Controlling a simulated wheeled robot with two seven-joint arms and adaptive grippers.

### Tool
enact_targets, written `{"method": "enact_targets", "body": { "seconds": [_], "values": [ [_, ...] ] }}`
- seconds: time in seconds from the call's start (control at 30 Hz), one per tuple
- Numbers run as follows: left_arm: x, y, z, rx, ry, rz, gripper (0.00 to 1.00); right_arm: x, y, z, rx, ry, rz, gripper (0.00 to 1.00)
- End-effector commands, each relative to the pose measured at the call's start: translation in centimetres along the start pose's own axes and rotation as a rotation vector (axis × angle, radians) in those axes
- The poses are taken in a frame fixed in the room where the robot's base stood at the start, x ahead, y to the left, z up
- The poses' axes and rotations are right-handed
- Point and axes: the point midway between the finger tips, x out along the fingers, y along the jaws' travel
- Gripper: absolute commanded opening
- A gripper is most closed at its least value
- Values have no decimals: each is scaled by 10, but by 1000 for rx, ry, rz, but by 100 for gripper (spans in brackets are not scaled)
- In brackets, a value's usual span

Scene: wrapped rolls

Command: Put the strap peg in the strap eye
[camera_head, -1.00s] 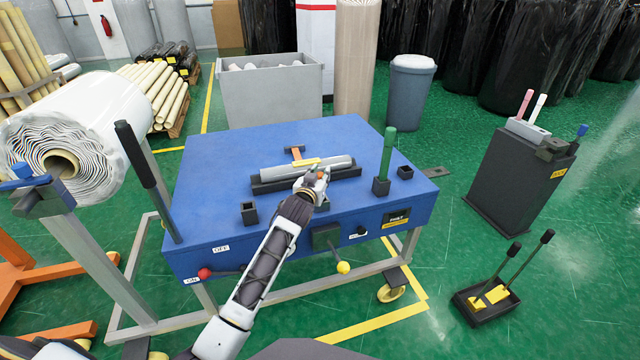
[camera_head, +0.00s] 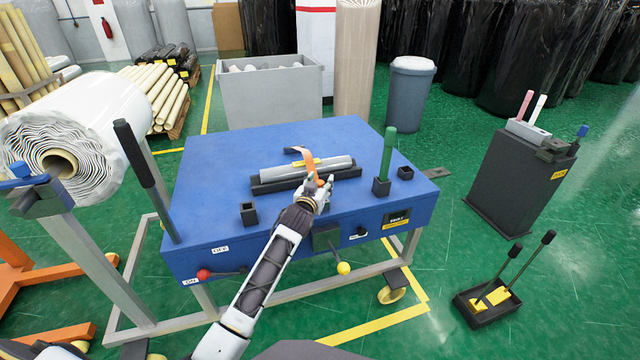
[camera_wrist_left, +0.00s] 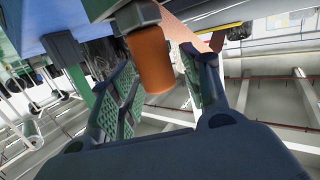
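The strap peg (camera_wrist_left: 152,62) is an orange cylinder in the left wrist view, between the green-padded fingers of my left gripper (camera_wrist_left: 160,75). In the head view my left gripper (camera_head: 324,188) is at the front of the grey roll (camera_head: 285,171). The orange strap (camera_head: 312,180) rises behind the roll, arches over it and runs down to the gripper. The hand hides the peg there. I cannot make out the strap eye for certain. My right gripper is not in view.
The roll lies in a black cradle (camera_head: 262,187) on the blue table (camera_head: 215,185). A green handle (camera_head: 389,150) stands to the right, with an empty black socket (camera_head: 405,172) beside it. Another socket (camera_head: 248,213) is at the left front. The table's left rear is clear.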

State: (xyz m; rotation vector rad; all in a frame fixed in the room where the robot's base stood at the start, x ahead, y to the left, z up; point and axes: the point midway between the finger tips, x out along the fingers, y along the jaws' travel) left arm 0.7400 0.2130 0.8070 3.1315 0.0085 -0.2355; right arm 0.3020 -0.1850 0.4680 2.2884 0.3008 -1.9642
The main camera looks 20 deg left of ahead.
Motion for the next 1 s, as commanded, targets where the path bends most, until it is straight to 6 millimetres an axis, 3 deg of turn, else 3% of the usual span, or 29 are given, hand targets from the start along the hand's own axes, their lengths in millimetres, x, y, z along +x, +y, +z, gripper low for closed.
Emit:
{"method": "enact_targets", "body": {
  "seconds": [0.47,1.0],
  "values": [
    [-3,0,-2,0,-1,0,48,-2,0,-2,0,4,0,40],
    [-45,0,-2,0,-1,0,48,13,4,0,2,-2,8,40]
  ]
}}
